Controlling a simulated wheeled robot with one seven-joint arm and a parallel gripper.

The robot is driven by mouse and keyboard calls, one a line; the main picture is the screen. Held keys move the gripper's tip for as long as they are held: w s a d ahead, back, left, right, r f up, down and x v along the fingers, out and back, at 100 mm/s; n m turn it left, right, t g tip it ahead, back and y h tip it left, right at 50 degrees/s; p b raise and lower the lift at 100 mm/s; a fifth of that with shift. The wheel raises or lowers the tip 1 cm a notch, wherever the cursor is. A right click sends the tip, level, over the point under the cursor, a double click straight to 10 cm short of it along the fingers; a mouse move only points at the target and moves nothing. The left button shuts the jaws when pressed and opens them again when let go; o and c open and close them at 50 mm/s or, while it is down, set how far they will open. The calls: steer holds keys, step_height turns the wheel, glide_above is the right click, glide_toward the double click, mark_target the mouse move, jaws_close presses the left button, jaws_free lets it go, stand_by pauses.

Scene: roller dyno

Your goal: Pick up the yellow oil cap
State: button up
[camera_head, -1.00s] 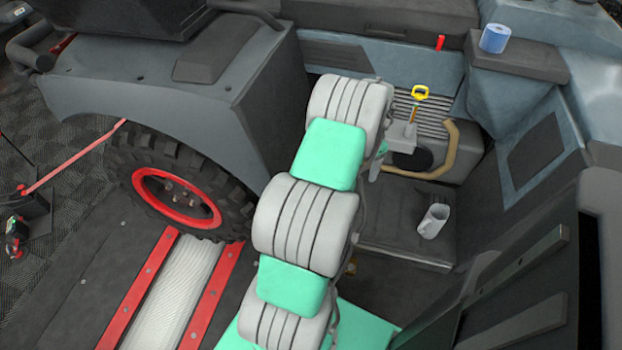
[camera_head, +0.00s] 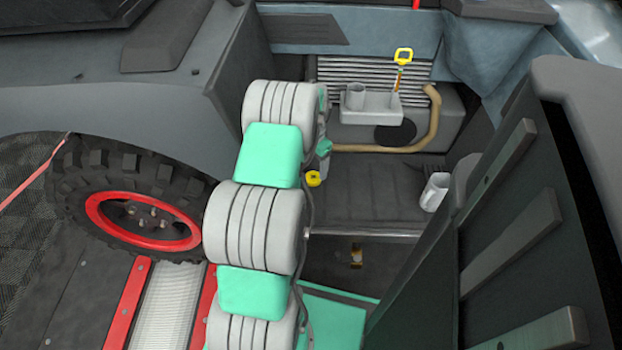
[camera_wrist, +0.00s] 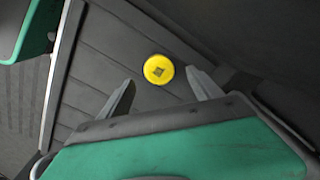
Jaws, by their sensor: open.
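The yellow oil cap (camera_wrist: 158,69) lies on a dark ribbed surface in the wrist view, a round disc with a small dark square mark at its middle. My gripper (camera_wrist: 160,82) is open, with its two grey fingers apart on either side below the cap in the picture. The cap is not held, and it sits just beyond the fingertips. In the head view the yellow oil cap (camera_head: 313,179) shows partly beside my arm, on the dark seat-like ledge (camera_head: 385,200). My gripper is mostly hidden behind my arm in the head view.
A dark ribbed panel (camera_head: 520,220) rises at right; a tyre (camera_head: 130,200) stands at left.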

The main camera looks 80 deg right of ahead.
mark_target(313, 177)
step_height(313, 177, down, 4)
steer(key=shift+a+f+b, duration=0.1)
steer(key=shift+f+b, duration=0.15)
steer(key=shift+b, duration=0.6)
steer(key=shift+c, duration=0.3)
steer(key=c, duration=1.4)
